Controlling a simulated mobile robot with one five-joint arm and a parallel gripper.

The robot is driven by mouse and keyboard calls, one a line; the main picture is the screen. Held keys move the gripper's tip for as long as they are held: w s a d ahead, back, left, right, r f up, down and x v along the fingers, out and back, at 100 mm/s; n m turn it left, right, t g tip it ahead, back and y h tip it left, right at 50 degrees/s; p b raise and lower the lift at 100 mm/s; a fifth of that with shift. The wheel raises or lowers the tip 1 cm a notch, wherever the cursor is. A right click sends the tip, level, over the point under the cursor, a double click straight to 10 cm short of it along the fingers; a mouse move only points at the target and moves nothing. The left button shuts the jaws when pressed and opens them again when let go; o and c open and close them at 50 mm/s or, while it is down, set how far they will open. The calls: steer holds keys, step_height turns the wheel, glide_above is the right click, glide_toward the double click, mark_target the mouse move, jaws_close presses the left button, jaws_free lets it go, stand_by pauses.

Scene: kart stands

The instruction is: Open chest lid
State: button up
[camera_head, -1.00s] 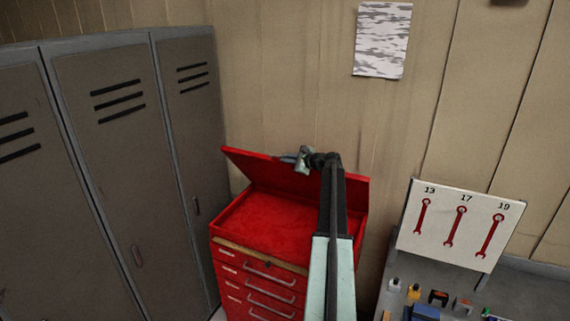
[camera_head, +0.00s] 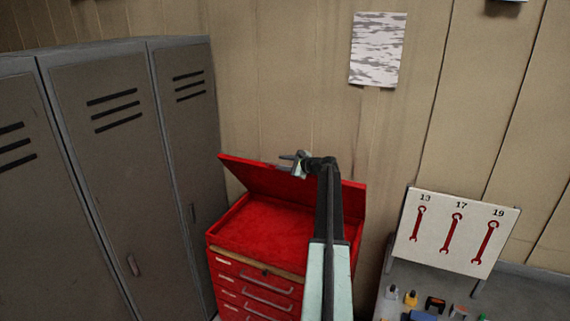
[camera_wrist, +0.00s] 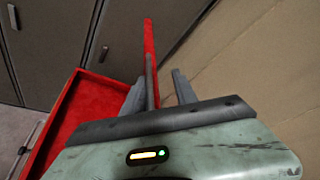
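The red tool chest (camera_head: 224,262) stands in front of the wall, and its empty red top tray shows. Its lid (camera_head: 250,178) is raised and leans back toward the wall. In the wrist view the lid (camera_wrist: 150,50) appears edge-on as a thin red strip. My gripper (camera_head: 292,163) is at the lid's upper edge. In the wrist view my gripper (camera_wrist: 160,88) has its fingers apart, one on each side of the lid's edge line, with a gap right of the lid. I cannot tell whether a finger touches the lid. My arm hides the chest's right part.
Grey lockers (camera_head: 120,180) stand close on the chest's left. A panelled wall (camera_head: 290,80) is behind it. At right is a bench with small items and a white wrench board (camera_head: 455,232). A patterned sheet (camera_head: 378,50) hangs on the wall.

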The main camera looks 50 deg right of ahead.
steer(key=shift+s, duration=0.2)
steer(key=p+v, duration=0.2)
steer(key=v, duration=0.5)
steer(key=shift+s, duration=0.25)
steer(key=shift+a+r, duration=0.1)
steer(key=shift+r, duration=0.05)
